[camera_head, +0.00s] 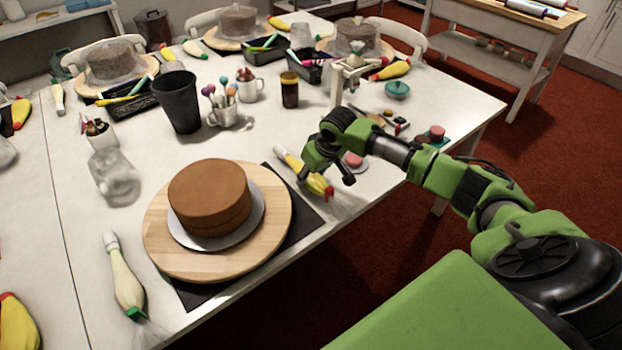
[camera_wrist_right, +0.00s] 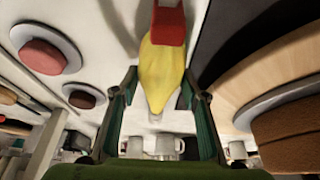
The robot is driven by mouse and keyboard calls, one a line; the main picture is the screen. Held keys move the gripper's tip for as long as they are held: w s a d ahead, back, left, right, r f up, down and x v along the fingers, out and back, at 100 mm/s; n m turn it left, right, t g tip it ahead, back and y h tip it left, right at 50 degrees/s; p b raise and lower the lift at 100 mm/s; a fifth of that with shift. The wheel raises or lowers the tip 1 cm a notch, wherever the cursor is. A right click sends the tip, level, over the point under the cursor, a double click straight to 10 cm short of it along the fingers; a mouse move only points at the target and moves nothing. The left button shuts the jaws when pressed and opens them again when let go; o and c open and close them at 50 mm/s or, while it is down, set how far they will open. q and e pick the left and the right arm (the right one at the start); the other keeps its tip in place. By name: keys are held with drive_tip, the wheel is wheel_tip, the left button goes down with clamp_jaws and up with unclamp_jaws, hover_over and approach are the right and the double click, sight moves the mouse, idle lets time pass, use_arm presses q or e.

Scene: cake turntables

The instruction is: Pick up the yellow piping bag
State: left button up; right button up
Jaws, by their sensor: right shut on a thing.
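The yellow piping bag (camera_head: 317,186) with a red end lies on the white table to the right of the brown cake. Its pale nozzle points to the upper left. In the right wrist view the yellow bag (camera_wrist_right: 162,65) sits between the two fingers, with its red end at the top. My right gripper (camera_head: 327,177) is shut on the bag from above; it also shows in the right wrist view (camera_wrist_right: 158,102). The bag appears at table height; whether it is clear of the surface I cannot tell. My left gripper is not in view.
The brown cake (camera_head: 208,195) stands on a wooden turntable (camera_head: 270,230) left of the gripper. A pale piping bag with a green end (camera_head: 127,285) lies front left. A black cup (camera_head: 177,100), a glass jar (camera_head: 112,175) and small pink cakes (camera_head: 353,159) stand nearby.

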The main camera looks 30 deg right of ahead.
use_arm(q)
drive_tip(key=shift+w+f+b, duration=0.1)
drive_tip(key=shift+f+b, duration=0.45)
use_arm(e)
drive_tip(key=s+a+r, duration=0.8)
drive_tip(key=s+r, duration=0.3)
drive_tip(key=r, duration=0.1)
drive_tip(key=shift+a, duration=0.25)
drive_tip(key=shift+c, duration=0.3)
